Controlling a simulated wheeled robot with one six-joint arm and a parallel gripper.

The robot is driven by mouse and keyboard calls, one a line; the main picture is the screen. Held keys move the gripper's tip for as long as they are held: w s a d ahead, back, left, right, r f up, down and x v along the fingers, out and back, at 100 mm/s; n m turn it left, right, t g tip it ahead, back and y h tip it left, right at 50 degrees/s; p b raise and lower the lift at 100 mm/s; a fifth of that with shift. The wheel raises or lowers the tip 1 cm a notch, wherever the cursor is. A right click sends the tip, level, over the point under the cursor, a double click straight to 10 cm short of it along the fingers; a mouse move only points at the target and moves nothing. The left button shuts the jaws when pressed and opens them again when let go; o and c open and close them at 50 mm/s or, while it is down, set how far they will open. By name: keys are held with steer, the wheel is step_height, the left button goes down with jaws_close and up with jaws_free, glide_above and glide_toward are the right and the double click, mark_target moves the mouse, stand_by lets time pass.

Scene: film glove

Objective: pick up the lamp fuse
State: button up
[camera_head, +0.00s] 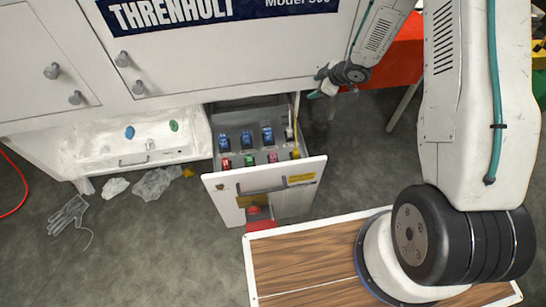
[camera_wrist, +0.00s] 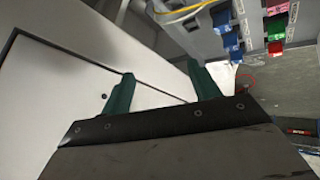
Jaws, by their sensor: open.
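An open drawer (camera_head: 212,185) under the white cabinet holds several small coloured fuse-like blocks. A back row has blue blocks (camera_head: 246,139); a front row has red (camera_head: 272,157), green (camera_head: 249,160) and yellow (camera_head: 295,153) ones. I cannot tell which is the lamp fuse. Blue (camera_wrist: 230,43), red (camera_wrist: 277,8) and green blocks also show at the upper right of the wrist view. My gripper (camera_head: 318,85) is above and right of the drawer in the head view. In the wrist view its green fingers (camera_wrist: 160,68) are apart with nothing between them.
The white cabinet (camera_head: 205,55) rises behind the drawer. A grey glove (camera_head: 69,214) and crumpled clear wrap (camera_head: 155,183) lie on the floor. A red item (camera_head: 405,50) stands behind my arm.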

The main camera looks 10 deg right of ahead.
steer(key=s+a+f+n+g+y, duration=0.1)
steer(key=s+a+f+y, duration=0.15)
steer(key=f, duration=0.35)
steer(key=s+a+f+n+g+y, duration=0.1)
steer(key=s+a+f+y, duration=0.1)
steer(key=s+a+f, duration=0.3)
steer(key=n+g+y, duration=0.1)
steer(key=g+y, duration=0.1)
steer(key=y, duration=0.2)
glide_toward(273, 158)
steer(key=shift+w+d+f, duration=0.15)
steer(key=shift+w+d, duration=0.05)
steer(key=shift+w, duration=0.9)
steer(key=shift+s+a+f, duration=0.15)
steer(key=shift+s+a, duration=0.05)
steer(key=shift+a, duration=0.05)
steer(key=x, duration=0.7)
steer(key=shift+a+f, duration=0.15)
steer(key=c, duration=1.1)
